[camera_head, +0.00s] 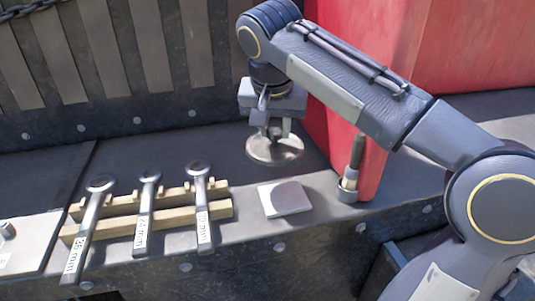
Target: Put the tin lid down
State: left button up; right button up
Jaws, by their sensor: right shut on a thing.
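The tin lid (274,155) is a round, shiny metal disc with a raised middle. My right gripper (274,130) points down and is shut on the top of the lid. The lid is at or just above the dark ledge; I cannot tell whether it touches. A small square light-grey block or tin (285,199) with a rounded shape on its top lies on the ledge in front of the lid and apart from it. My left gripper does not show.
Wrenches with size labels lie across a wooden rack (150,216) at the left. A small holder (348,184) with a dark-handled tool stands right, beside a red container (345,150). A ribbed dark wall (120,120) rises behind. Ledge room between rack and holder is partly free.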

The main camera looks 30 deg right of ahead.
jog(key=w, duration=0.1)
jog(key=w+d+f, duration=0.2)
jog(key=w, duration=0.1)
jog(key=shift+d+p, duration=0.25)
jog(key=shift+p, duration=0.1)
jog(key=w+d+f, duration=0.1)
jog(key=f, duration=0.1)
jog(key=w+f, duration=0.2)
jog(key=w+d+f, duration=0.1)
jog(key=f, duration=0.1)
jog(key=shift+w+d, duration=0.3)
jog(key=shift+d, duration=0.05)
notch_tip(320, 180, down, 3)
jog(key=shift+w+d+f+p, duration=0.1)
jog(key=shift+w+d+p, duration=0.05)
jog(key=shift+p, duration=0.3)
jog(key=shift+f, duration=0.15)
jog(key=shift+f, duration=0.15)
jog(key=o, duration=1)
jog(key=shift+c, duration=0.2)
